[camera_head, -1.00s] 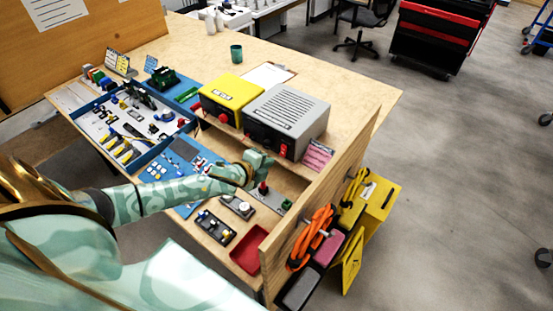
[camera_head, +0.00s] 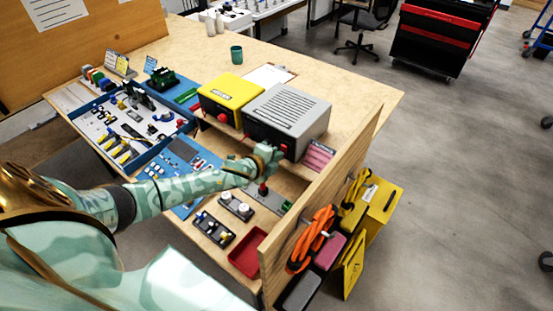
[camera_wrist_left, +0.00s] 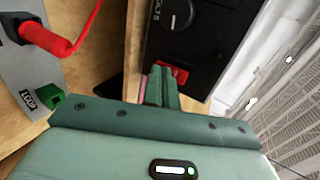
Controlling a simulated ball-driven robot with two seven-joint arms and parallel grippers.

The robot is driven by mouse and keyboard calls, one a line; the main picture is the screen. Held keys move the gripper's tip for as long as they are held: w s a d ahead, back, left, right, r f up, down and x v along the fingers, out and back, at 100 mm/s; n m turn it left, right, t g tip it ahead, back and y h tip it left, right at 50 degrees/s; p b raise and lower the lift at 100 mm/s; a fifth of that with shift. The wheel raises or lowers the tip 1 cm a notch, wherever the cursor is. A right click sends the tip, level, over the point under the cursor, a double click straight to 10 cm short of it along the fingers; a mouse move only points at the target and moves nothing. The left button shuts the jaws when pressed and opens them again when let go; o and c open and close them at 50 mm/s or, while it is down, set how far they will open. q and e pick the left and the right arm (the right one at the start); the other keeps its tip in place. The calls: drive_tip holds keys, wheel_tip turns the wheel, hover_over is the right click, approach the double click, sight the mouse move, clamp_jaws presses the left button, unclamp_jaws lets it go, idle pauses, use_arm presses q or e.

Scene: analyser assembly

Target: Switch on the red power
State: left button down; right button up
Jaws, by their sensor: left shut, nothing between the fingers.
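The grey power box (camera_head: 290,108) stands on the bench beside the yellow box. Its red switch (camera_head: 284,148) is low on the black front, and also shows in the left wrist view (camera_wrist_left: 173,72). My left gripper (camera_head: 272,155) is right in front of that switch. In the wrist view its green fingers (camera_wrist_left: 160,86) are together with nothing between them. The fingertips overlap the lower part of the switch, so I cannot tell whether they touch it or which way it is set. My right gripper is not in view.
A grey plate with a red lever (camera_head: 263,188) and a green block (camera_wrist_left: 51,101) lies below my gripper. The yellow box (camera_head: 231,91) stands to the left. A wooden side panel (camera_head: 335,180) rises on the right. A red tray (camera_head: 245,259) sits in front.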

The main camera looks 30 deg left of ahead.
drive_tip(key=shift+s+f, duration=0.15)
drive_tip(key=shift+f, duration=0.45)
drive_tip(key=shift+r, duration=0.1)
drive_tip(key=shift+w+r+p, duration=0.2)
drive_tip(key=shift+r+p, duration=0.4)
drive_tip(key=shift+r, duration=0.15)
